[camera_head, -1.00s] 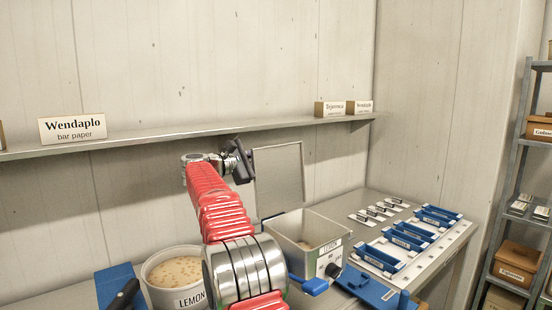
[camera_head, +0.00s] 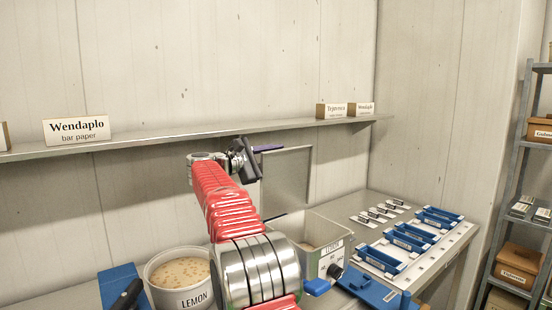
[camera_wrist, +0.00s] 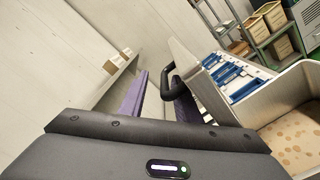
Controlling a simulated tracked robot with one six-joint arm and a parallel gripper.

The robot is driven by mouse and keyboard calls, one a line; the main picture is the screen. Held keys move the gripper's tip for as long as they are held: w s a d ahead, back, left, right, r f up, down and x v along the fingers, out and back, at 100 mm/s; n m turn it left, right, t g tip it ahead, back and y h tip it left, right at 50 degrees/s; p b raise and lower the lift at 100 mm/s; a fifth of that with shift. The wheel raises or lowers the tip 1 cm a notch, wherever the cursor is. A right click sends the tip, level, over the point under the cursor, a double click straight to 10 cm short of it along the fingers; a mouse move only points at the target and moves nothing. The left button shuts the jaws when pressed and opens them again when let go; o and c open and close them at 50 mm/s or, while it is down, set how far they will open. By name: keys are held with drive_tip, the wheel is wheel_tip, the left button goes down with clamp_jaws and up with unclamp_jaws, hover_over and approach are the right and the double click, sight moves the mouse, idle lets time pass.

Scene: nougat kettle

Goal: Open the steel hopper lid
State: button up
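The steel hopper lid (camera_head: 288,182) stands upright at the back of the hopper (camera_head: 333,240), beside the wall, so the hopper's mouth is uncovered. In the wrist view the lid (camera_wrist: 207,90) is seen nearly edge-on, with its black looped handle (camera_wrist: 168,86) on the left face. My gripper (camera_head: 265,150) is at the lid's upper left edge. In the wrist view its purple fingers (camera_wrist: 160,103) are apart. The handle's bar shows near the right finger, with a gap to the left finger. I cannot tell whether they touch. My red arm hides the hopper's left part.
A white LEMON tub (camera_head: 180,272) stands left of my arm, beside a blue tray (camera_head: 118,282). Blue moulds (camera_head: 380,257) lie on the right of the bench. A wall shelf (camera_head: 160,139) runs behind my gripper. A metal rack (camera_head: 512,190) stands far right.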

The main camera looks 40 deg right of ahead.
drive_tip(key=shift+f, duration=0.15)
drive_tip(key=a, duration=1.3)
drive_tip(key=shift+a, duration=0.4)
idle(0.3)
